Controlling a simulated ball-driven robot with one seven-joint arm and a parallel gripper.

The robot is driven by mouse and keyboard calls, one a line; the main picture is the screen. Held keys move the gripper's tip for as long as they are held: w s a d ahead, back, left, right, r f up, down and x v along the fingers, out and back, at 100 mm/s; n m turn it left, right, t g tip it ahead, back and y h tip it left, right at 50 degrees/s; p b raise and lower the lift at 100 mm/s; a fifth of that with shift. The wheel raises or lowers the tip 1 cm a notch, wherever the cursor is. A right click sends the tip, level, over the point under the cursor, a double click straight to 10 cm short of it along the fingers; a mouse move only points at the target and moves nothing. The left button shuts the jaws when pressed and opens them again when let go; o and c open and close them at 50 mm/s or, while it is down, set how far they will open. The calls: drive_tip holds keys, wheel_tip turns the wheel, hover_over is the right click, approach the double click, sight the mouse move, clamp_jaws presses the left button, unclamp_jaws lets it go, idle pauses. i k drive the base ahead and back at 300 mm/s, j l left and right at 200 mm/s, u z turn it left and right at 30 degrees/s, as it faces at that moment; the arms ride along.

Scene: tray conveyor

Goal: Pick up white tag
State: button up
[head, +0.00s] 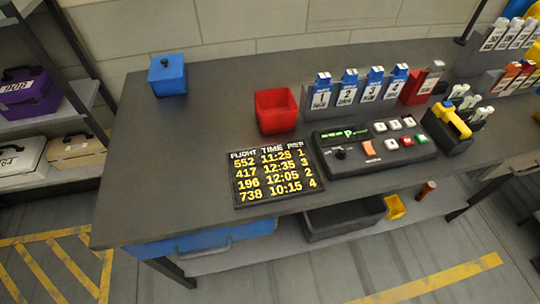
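Several white-faced tags with blue tops and printed numbers (347,88) stand in a grey rack (318,112) on the dark table. A pale tag (431,77) stands in a red holder (412,90) to their right. More white tags (494,35) with dark print stand in a rack at the back right. I cannot tell which of these is the white tag meant. My gripper is not in view.
The dark table (180,150) carries a blue box (167,75), a red bin (276,111), a flight board (275,173), a button console (373,146) and a dark holder with a yellow-handled tool (452,120).

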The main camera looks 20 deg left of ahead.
sight(501, 25)
drive_tip(key=i+l, duration=0.2)
drive_tip(key=l, duration=0.2)
drive_tip(key=i+l, duration=0.15)
drive_tip(key=l, duration=0.25)
drive_tip(key=i+l, duration=0.2)
drive_tip(key=l, duration=0.2)
drive_tip(key=i+l, duration=0.15)
drive_tip(key=l, duration=0.25)
drive_tip(key=i+l, duration=0.2)
drive_tip(key=l, duration=0.2)
